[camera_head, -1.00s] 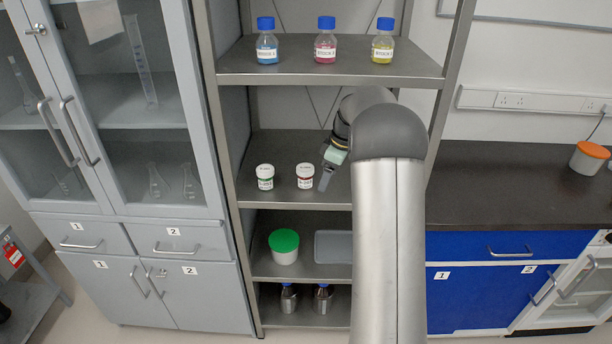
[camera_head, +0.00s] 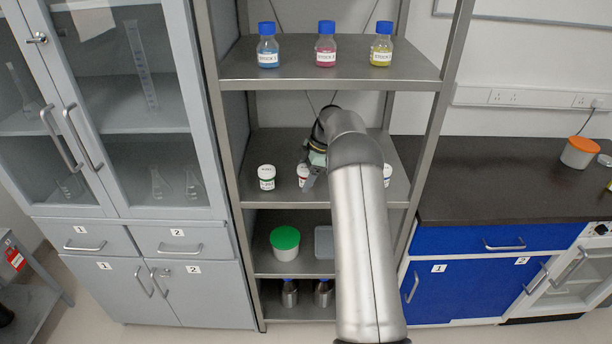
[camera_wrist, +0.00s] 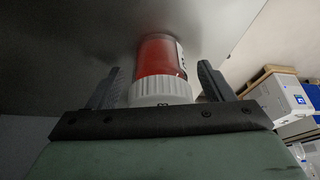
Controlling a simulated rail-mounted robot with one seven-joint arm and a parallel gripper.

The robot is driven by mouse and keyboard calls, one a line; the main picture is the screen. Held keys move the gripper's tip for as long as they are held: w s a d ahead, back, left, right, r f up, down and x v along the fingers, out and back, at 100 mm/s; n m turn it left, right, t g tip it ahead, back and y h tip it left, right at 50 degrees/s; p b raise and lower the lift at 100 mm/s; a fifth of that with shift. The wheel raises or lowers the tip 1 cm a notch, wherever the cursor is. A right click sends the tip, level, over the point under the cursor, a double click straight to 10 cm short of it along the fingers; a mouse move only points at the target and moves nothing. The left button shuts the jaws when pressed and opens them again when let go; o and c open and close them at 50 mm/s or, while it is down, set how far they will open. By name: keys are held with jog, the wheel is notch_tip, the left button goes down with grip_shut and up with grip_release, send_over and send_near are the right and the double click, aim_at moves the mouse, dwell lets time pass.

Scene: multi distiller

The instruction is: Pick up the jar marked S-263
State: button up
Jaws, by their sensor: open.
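Small jars with white lids stand on the middle shelf in the head view. The left jar (camera_head: 267,178) has green contents, the red jar (camera_head: 302,172) is partly hidden by my gripper, and a third jar (camera_head: 387,174) shows just right of my arm. Their labels are too small to read, so I cannot tell which is S-263. My gripper (camera_head: 309,182) is open at the red jar. In the wrist view, the red jar (camera_wrist: 160,65) appears inverted between the spread fingers of my gripper (camera_wrist: 160,72), with gaps on both sides.
The middle shelf (camera_head: 245,196) has a shelf above it holding blue, pink and yellow bottles (camera_head: 325,45). A green-lidded tub (camera_head: 285,244) and a grey tray (camera_head: 324,243) are below. A shelf post (camera_head: 428,130) stands to the right.

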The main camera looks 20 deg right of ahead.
jog(key=c, duration=1.1)
jog(key=shift+r, duration=0.15)
